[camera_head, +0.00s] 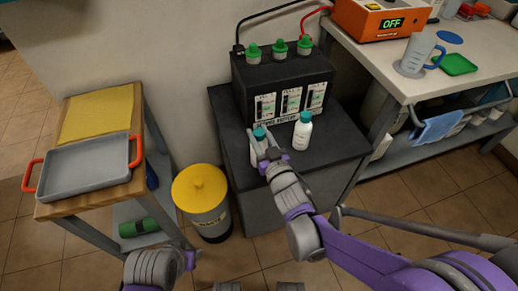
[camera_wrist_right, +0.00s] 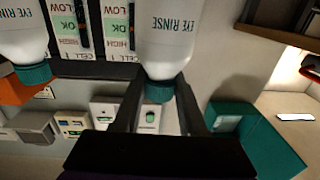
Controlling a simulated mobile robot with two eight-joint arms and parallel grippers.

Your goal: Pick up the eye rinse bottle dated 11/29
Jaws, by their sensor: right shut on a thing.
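Two white bottles with teal caps stand upright on the dark cabinet top in the head view. My right gripper (camera_head: 266,148) is shut on the left bottle (camera_head: 259,136), partly hiding it. In the right wrist view, where things appear upside down, this bottle (camera_wrist_right: 166,38) shows "EYE RINSE" and sits between the fingers (camera_wrist_right: 156,100). The other bottle (camera_head: 302,131) stands apart to the right; it also shows in the wrist view (camera_wrist_right: 20,35) at the left edge. I cannot read a date on either bottle.
A black battery (camera_head: 283,84) with green caps stands close behind the bottles. The dark cabinet top (camera_head: 338,140) is clear to the right. A yellow-lidded bin (camera_head: 200,187) and a cart with a grey tray (camera_head: 85,167) stand left. A workbench (camera_head: 398,75) stands right.

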